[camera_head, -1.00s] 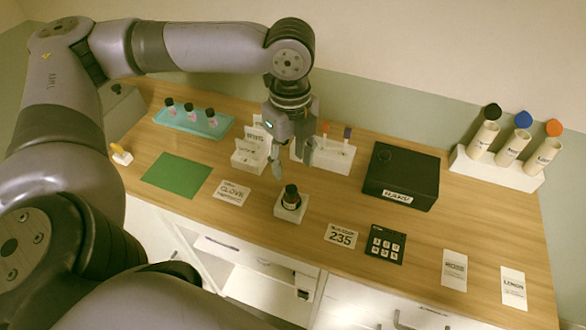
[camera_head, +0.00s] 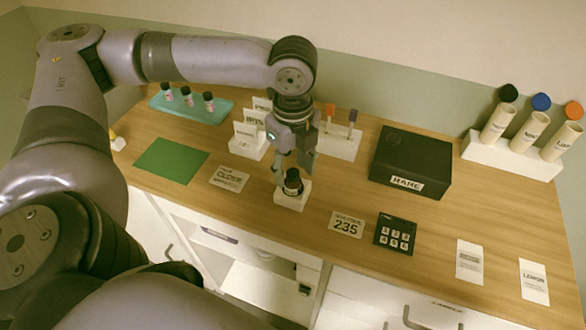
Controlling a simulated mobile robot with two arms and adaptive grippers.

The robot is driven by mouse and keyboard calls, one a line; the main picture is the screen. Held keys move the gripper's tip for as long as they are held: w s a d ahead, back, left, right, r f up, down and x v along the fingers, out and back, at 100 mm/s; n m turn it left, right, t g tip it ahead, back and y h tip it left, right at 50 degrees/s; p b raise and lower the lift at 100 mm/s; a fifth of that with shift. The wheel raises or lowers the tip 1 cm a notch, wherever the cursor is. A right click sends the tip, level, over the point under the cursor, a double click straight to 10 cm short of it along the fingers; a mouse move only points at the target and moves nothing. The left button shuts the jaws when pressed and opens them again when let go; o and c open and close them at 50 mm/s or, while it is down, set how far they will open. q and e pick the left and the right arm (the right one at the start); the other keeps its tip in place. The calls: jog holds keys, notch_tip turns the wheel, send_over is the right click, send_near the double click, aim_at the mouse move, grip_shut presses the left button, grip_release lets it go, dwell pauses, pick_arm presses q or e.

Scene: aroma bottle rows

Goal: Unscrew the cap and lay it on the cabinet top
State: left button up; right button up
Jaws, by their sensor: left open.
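A dark bottle with a black cap (camera_head: 292,176) stands upright in a small white holder (camera_head: 292,201) near the front edge of the wooden cabinet top (camera_head: 270,222). My left gripper (camera_head: 292,170) points down right at the bottle's cap. Its fingers are open, one to the left of and one to the right behind the cap as seen here. I cannot tell whether they touch it. The cap is on the bottle. My right gripper is not in view.
A black box (camera_head: 410,163) marked RARE, a keypad (camera_head: 395,234) and a 235 card (camera_head: 346,224) lie to the right. A green mat (camera_head: 171,160) and CLOVE card (camera_head: 229,178) lie left. White card holders (camera_head: 245,143) stand behind.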

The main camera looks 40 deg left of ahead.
pick_arm(q)
jog(key=shift+r, duration=0.1)
jog(key=m+p, duration=0.2)
jog(key=p, duration=0.1)
jog(key=m+p, duration=0.5)
jog(key=shift+s+r+p, duration=0.1)
jog(key=shift+r+p, duration=0.15)
jog(key=shift+p, duration=0.15)
jog(key=shift+f+m+p, duration=0.1)
jog(key=shift+m+p, duration=0.25)
jog(key=shift+m, duration=0.35)
jog(key=shift+f+m, duration=0.2)
jog(key=shift+m, duration=0.2)
grip_shut()
